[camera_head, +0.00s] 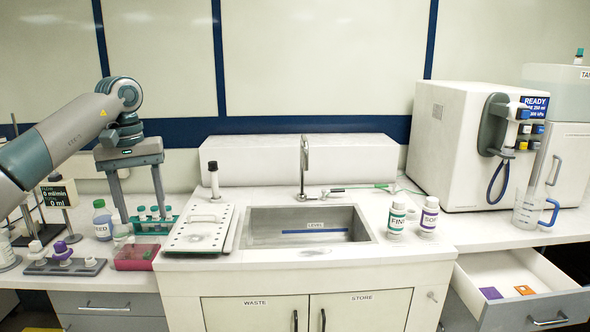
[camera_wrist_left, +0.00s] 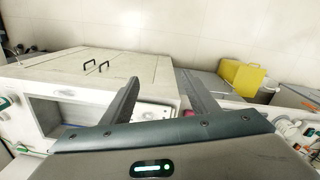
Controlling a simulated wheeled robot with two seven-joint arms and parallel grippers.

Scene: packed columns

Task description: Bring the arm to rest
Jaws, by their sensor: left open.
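My left arm comes in from the left in the head view, and its gripper (camera_head: 143,213) points down over the left counter. Its two fingers are spread apart, with nothing held between them. The fingers stand in front of a green rack of capped tubes (camera_head: 154,219); I cannot tell the exact height above it. In the left wrist view the same gripper (camera_wrist_left: 161,77) shows two parted fingers with an empty gap. My right gripper is in neither view.
A sink (camera_head: 262,257), two labelled bottles (camera_head: 397,218), a white machine (camera_head: 455,130) and a jug (camera_head: 528,208) are further right. A drawer (camera_head: 518,300) stands open.

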